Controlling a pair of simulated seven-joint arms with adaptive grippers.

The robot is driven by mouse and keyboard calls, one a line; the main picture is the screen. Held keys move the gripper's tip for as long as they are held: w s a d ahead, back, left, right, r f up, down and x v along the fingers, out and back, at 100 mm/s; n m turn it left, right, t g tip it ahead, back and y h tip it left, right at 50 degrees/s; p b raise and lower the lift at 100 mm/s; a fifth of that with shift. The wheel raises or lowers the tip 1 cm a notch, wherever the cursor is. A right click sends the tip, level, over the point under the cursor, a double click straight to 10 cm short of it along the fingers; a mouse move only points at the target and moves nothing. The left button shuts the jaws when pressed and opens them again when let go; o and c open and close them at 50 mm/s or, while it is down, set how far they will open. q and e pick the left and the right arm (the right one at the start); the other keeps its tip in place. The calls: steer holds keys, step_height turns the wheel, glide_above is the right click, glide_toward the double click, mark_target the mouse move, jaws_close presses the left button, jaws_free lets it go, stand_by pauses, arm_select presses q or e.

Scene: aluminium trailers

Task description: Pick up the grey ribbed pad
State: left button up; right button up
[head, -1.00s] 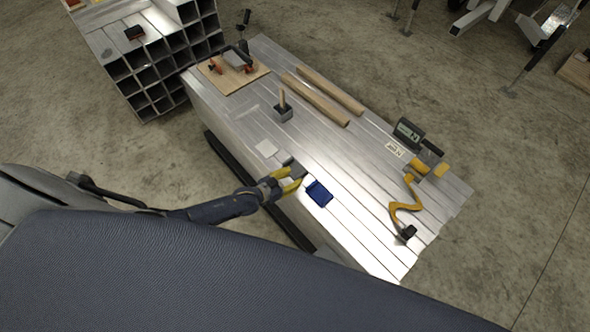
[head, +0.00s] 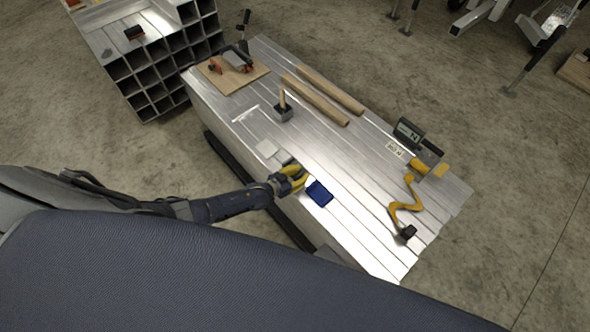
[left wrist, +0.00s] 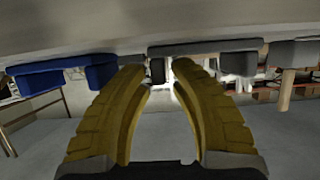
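A flat grey pad (left wrist: 205,47) lies near the front edge of the metal table, just beyond my fingertips in the left wrist view. I take it for the ribbed pad; its ribs are too small to make out. In the head view my gripper mostly hides it. My left gripper (head: 299,177) is low at the table edge. Its yellow fingers show in the left wrist view (left wrist: 160,70) with a gap between the tips, and the pad runs past behind the right-hand finger. Nothing is clearly held. My right gripper is not in view.
A blue pad (head: 319,193) lies close to the right of my left gripper; a pale pad (head: 267,148) lies to its left. A yellow zigzag piece (head: 405,206) lies at right. Bare table lies between.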

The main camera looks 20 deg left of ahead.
arm_select(q)
jaws_close()
steer(key=shift+r, duration=0.2)
